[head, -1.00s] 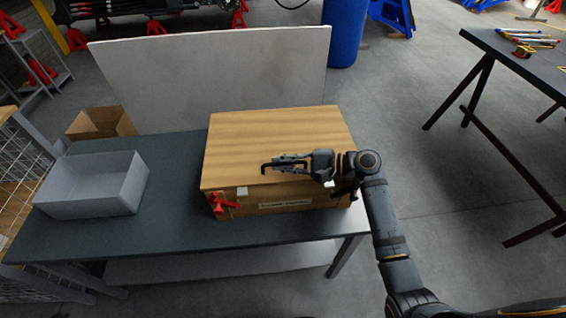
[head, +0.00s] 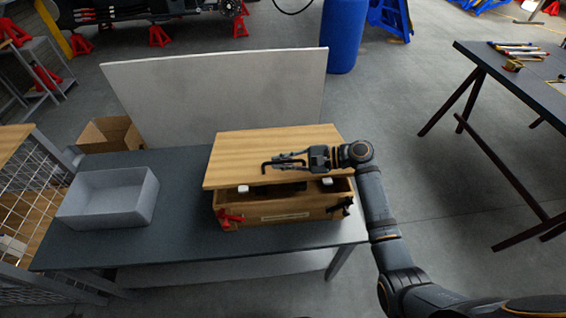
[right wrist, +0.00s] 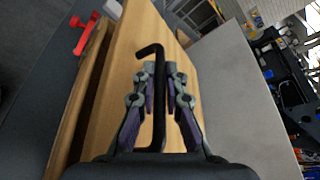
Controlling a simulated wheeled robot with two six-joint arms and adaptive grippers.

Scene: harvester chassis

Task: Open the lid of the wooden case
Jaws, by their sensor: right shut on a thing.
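The wooden case (head: 280,208) stands on the grey table. Its lid (head: 255,143) is partly open: the front edge is raised and a dark gap shows below it. A red latch (head: 228,218) is at the front left and a dark latch (head: 343,206) at the front right. My right gripper (head: 303,159) is over the front part of the lid, shut on a black hooked rod, which shows between its fingers in the right wrist view (right wrist: 159,100). I cannot tell whether the rod touches the lid. My left gripper is out of view.
A grey open bin (head: 108,198) stands on the table (head: 185,235) left of the case. A pale upright panel (head: 220,90) stands close behind. A cardboard box (head: 108,132) is at the back left. Another table (head: 520,85) with tools stands at the right.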

